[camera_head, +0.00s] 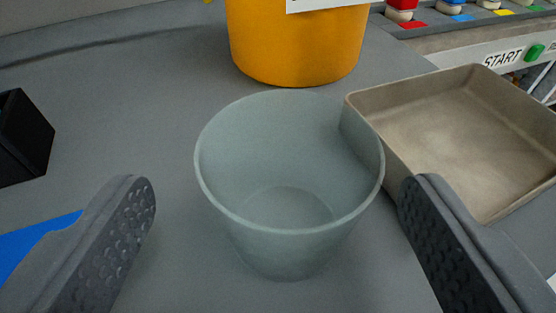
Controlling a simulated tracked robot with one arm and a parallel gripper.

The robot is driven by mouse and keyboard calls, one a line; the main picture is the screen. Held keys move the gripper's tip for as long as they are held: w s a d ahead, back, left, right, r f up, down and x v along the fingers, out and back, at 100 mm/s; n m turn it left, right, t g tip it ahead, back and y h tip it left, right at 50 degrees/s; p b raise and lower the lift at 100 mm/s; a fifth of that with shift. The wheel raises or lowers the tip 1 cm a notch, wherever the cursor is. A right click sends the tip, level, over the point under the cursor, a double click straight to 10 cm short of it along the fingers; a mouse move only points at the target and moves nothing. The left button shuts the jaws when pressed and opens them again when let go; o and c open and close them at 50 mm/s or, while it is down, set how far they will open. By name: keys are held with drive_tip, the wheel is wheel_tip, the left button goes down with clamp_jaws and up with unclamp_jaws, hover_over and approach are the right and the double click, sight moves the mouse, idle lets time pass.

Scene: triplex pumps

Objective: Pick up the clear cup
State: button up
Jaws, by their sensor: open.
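The clear cup (290,245) stands upright on the grey surface in the middle of the view. It is see-through, slightly greenish, wide at the rim, narrower at the base, and looks empty. My gripper (277,205) is open, with one dark textured finger at the lower left and the other at the lower right. The cup lies between and a little beyond the two fingertips. Both fingers appear clear of the cup, with a wider gap on the left than on the right.
A beige tray (405,165) sits close on the cup's right, near the right finger. A yellow-orange container (295,45) stands just behind the cup. A black box (22,140) is at the left. A panel marked START (503,57) is at the back right. Free surface lies left of the cup.

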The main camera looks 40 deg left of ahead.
sight(282, 129)
drive_tip(key=shift+r+b+x, duration=0.2)
drive_tip(key=shift+b+x, duration=0.6)
drive_tip(key=shift+x, duration=1.9)
drive_tip(key=shift+w, duration=0.1)
drive_tip(key=c, duration=1)
